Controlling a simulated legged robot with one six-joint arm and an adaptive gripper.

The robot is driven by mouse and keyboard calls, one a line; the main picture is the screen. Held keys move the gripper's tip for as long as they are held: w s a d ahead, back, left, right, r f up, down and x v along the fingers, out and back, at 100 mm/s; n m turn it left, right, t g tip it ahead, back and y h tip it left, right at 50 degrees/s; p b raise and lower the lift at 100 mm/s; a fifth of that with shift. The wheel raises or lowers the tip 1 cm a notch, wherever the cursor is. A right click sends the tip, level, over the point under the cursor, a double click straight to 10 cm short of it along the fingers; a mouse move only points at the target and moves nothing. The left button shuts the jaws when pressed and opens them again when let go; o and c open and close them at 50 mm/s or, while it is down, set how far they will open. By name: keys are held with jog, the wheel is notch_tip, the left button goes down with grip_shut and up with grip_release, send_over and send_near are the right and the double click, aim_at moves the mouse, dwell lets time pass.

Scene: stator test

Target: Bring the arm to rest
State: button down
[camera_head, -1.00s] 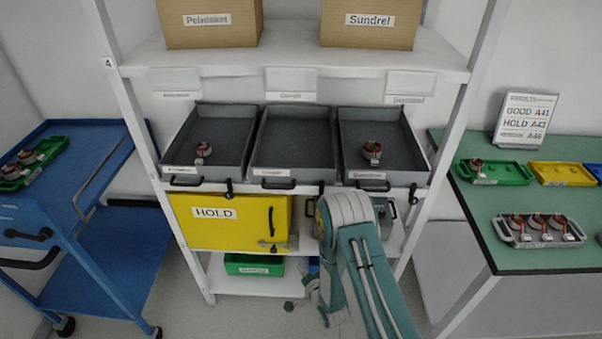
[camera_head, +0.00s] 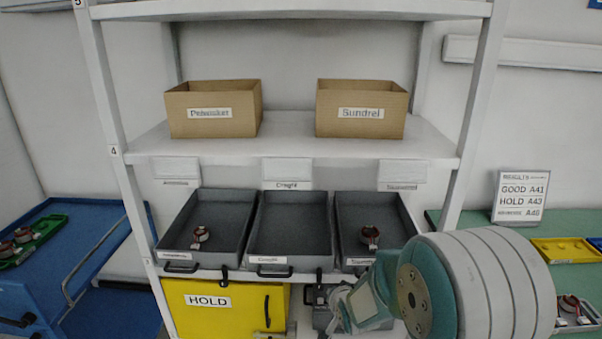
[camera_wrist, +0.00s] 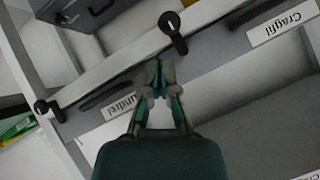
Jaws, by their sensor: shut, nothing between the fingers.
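My gripper (camera_wrist: 152,75) shows in the wrist view with its two teal fingers together and nothing between them. Whether the fingertips touch the shelf cannot be told. In the head view my arm (camera_head: 400,300) fills the lower right, with its large rounded grey joint close to the camera. The fingers cannot be made out there.
The rack holds three grey trays (camera_head: 268,270); the left and right ones each hold a copper-wound part. Below is a yellow HOLD door (camera_head: 215,322). Two cardboard boxes (camera_head: 213,108) stand above. A blue cart (camera_head: 100,235) is left, a green table (camera_head: 500,232) right. Black hooks (camera_wrist: 172,30) line the shelf edge.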

jog(key=s+d+r+n+h, duration=0.1)
jog(key=s+d+r, duration=0.2)
jog(key=s+r, duration=0.35)
jog(key=s+d+r+n+g, duration=0.1)
jog(key=s+r, duration=0.3)
jog(key=s, duration=0.4)
jog(key=s+d+r+n+g, duration=0.1)
jog(key=s+r, duration=0.3)
jog(key=s, duration=0.4)
jog(key=s+d+r+n+g+h, duration=0.1)
jog(key=s+d+r+g, duration=0.1)
jog(key=s, duration=0.6)
jog(key=shift+r+g, duration=0.3)
jog(key=shift+r, duration=0.6)
jog(key=shift+w, duration=0.1)
